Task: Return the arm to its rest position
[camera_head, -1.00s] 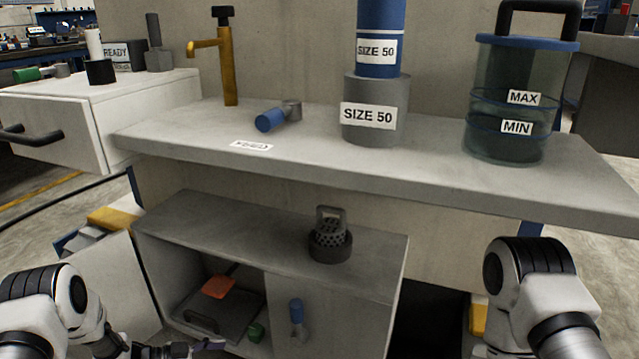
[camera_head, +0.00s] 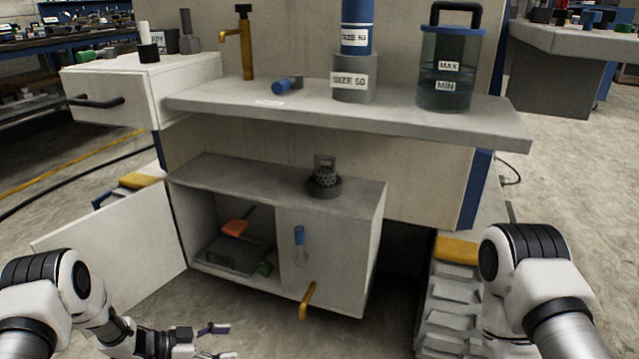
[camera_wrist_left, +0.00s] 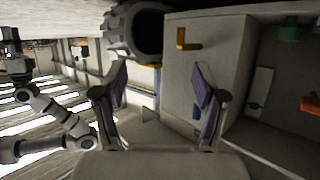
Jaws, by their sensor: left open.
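My left gripper (camera_head: 217,342) is low in the head view, in front of the cabinet, with its two fingers apart and nothing between them. In the left wrist view my left gripper (camera_wrist_left: 160,85) also shows spread and empty. It is clear of the cabinet. My left arm (camera_head: 75,290) comes in from the lower left. My right arm (camera_head: 530,270) is at the lower right, and its gripper is out of the head frame.
An open cabinet (camera_head: 372,260) holds a dark tray, an orange piece (camera_head: 235,227) and a green piece. Its white door (camera_head: 115,235) swings out left. An orange handle (camera_head: 308,299) juts from its front. The counter (camera_head: 430,122) overhangs it. Floor is open at the lower middle.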

